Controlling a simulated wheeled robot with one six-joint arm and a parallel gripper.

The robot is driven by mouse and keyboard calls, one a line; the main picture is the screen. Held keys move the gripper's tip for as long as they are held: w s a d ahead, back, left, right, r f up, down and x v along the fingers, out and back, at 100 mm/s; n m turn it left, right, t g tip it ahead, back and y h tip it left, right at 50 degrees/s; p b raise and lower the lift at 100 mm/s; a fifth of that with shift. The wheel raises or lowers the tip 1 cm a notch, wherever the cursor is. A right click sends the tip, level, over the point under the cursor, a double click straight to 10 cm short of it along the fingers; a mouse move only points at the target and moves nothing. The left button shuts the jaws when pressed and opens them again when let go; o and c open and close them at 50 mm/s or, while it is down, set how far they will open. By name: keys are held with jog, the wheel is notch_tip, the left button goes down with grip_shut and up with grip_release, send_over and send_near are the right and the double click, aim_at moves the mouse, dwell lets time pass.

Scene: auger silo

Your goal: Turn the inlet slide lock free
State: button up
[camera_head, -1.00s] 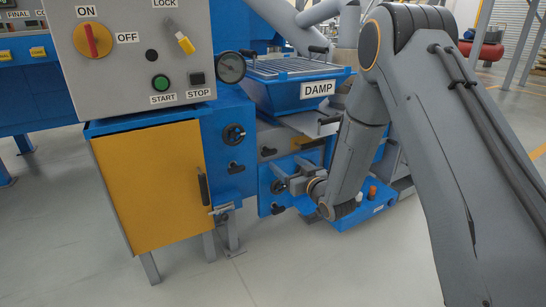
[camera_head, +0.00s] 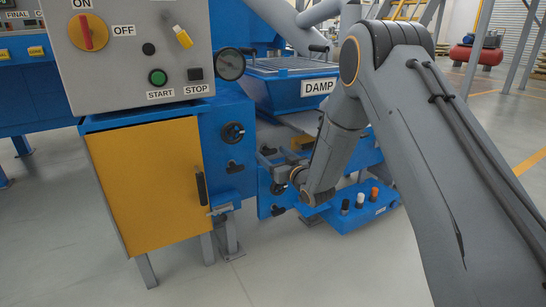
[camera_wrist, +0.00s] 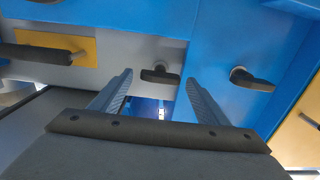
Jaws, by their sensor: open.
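A black T-shaped handle (camera_wrist: 160,74), which looks like the inlet slide lock, sits on a grey plate in the wrist view, its bar lying roughly across the picture. In the head view it shows as a small dark knob (camera_head: 268,150). Beside it is a yellow slide plate (camera_wrist: 88,50) with a black bar handle (camera_wrist: 38,54). My gripper (camera_wrist: 158,90) is open and empty; its fingertips reach toward the T-handle, one on each side in the picture. Whether they touch it I cannot tell. In the head view my gripper (camera_head: 273,160) is close to the grey plate.
A yellow cabinet (camera_head: 150,190) stands left, under the control panel (camera_head: 130,60). The blue hopper marked DAMP (camera_head: 285,92) is above my wrist.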

jog(key=shift+c, duration=0.5)
jog(key=c, duration=0.9)
jog(key=shift+c, duration=0.2)
jog(key=shift+n, duration=0.3)
jog(key=n+p, duration=0.2)
jog(key=shift+s+n, duration=0.1)
jog(key=shift+n, duration=0.3)
jog(key=n+p, duration=0.3)
jog(key=n, duration=0.2)
jog(key=shift+a, duration=0.1)
jog(key=n+p, duration=0.2)
jog(key=n, duration=0.3)
jog(key=shift+f, duration=0.1)
jog(key=shift+f+n+p, duration=0.1)
jog(key=shift+n+p, duration=0.65)
jog(key=shift+n, duration=1.45)
